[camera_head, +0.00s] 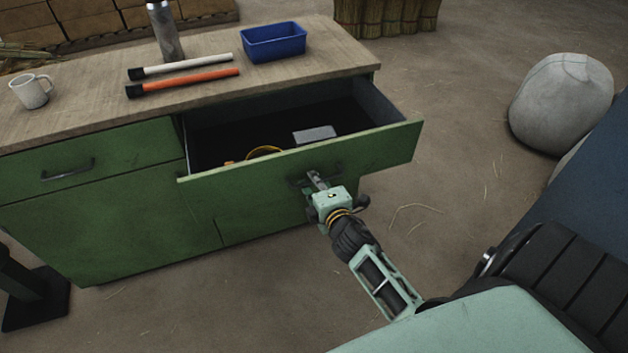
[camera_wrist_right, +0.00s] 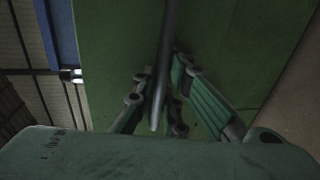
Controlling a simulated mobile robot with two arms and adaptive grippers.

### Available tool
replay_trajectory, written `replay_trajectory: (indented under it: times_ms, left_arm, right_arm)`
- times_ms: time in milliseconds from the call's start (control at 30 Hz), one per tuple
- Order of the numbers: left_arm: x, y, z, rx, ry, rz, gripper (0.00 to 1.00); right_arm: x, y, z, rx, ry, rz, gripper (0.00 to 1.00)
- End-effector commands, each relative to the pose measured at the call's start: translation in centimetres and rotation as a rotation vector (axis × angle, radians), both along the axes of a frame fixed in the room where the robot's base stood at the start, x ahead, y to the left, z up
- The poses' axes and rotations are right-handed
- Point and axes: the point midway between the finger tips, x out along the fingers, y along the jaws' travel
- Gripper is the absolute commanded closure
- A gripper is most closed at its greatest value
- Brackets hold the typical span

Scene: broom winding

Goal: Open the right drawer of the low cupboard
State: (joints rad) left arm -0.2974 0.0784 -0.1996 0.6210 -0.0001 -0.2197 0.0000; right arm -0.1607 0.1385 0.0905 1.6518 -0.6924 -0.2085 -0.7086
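The low green cupboard (camera_head: 110,220) has a wooden top. Its right drawer (camera_head: 385,150) stands well open, and its dark inside shows a light grey block (camera_head: 314,134) and a yellow ring-shaped thing (camera_head: 265,151). My right gripper (camera_head: 316,181) is at the dark handle (camera_head: 296,183) on the drawer front. In the right wrist view the handle bar (camera_wrist_right: 163,85) runs between the fingers, which close in on it from both sides. The fingertips are partly hidden. The left drawer (camera_head: 110,155) is shut. My left gripper is not in view.
On the top stand a white mug (camera_head: 31,91), a metal flask (camera_head: 165,32), a white stick (camera_head: 185,67), an orange stick (camera_head: 185,83) and a blue bin (camera_head: 273,42). A pale sack (camera_head: 562,103) lies at right. The floor before the drawer is clear.

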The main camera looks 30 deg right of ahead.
Motion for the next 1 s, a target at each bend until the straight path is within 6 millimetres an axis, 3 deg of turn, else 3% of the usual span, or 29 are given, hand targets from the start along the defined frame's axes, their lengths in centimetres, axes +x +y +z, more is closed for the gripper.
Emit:
replay_trajectory:
  times_ms: [167, 567, 1000]
  left_arm:
    - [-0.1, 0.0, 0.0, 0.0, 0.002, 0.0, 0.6]
    - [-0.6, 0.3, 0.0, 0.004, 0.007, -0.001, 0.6]
    - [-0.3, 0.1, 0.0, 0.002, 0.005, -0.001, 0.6]
  right_arm:
    - [0.0, 0.0, 0.0, 0.0, 0.0, 0.0, 0.72]
    - [-0.5, 0.2, 0.0, 0.002, 0.002, 0.001, 0.72]
    - [-8.1, 2.0, 1.5, 0.002, 0.003, 0.0, 0.72]
